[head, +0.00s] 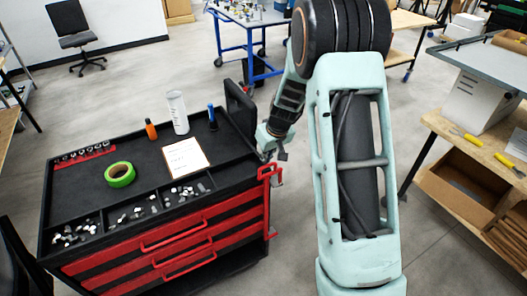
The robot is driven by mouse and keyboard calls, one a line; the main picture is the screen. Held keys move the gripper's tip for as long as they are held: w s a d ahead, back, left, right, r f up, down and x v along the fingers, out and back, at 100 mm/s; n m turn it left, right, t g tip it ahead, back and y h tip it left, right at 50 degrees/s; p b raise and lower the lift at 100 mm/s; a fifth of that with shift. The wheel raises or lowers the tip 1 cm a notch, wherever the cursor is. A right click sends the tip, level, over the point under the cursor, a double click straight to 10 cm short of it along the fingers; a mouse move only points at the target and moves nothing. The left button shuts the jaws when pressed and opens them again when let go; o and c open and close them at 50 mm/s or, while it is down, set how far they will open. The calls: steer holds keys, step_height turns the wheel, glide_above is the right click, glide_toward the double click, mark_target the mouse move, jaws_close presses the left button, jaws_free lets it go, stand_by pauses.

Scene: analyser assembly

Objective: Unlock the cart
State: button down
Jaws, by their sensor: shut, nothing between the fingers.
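The cart (235,177) is a black tool cart with red drawers, standing at the left of the head view. A red frame-like part (268,178) sits on its right front corner, with a small grey part below it. My gripper (280,154) is at the right side of the cart, close to this red part and a little above and behind it. It is small in the view and partly hidden by my arm. Its fingers look closed with nothing in them. I cannot tell whether it touches the cart or whether the lock is engaged.
On the cart top are green tape (119,174), a white cylinder (177,112), a paper (186,157) and bins of small parts. A blue table (245,45) stands behind. A wooden bench (455,135) is at the right. Grey floor (150,75) is open behind the cart.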

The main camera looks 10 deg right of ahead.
mark_target(273, 164)
steer(key=shift+s+d+f+n+b, duration=0.15)
steer(key=shift+s+n+b, duration=0.4)
steer(key=shift+b, duration=0.85)
steer(key=n+b, duration=0.1)
steer(key=b, duration=0.1)
steer(key=n+y+b, duration=0.1)
steer(key=b, duration=0.1)
steer(key=shift+s+d+f+n+g, duration=0.15)
steer(key=shift+s+d+n+g, duration=0.15)
steer(key=shift+s+n, duration=0.1)
steer(key=n, duration=0.1)
steer(key=s+n+b, duration=0.1)
steer(key=n+g+y+b, duration=0.1)
steer(key=shift+s+d+r+n, duration=0.2)
steer(key=shift+s+d+n, duration=0.05)
steer(key=shift+d+n, duration=0.15)
steer(key=d+n+g, duration=0.1)
steer(key=n, duration=0.2)
steer(key=s+d+n+g+p, duration=0.1)
steer(key=n, duration=0.2)
steer(key=d+n+g, duration=0.1)
steer(key=d+n, duration=0.1)
steer(key=n, duration=0.1)
steer(key=shift+s+r+y+p, duration=0.15)
steer(key=shift+s+y+p, duration=0.2)
steer(key=shift+y+p, duration=0.05)
steer(key=shift+d, duration=0.1)
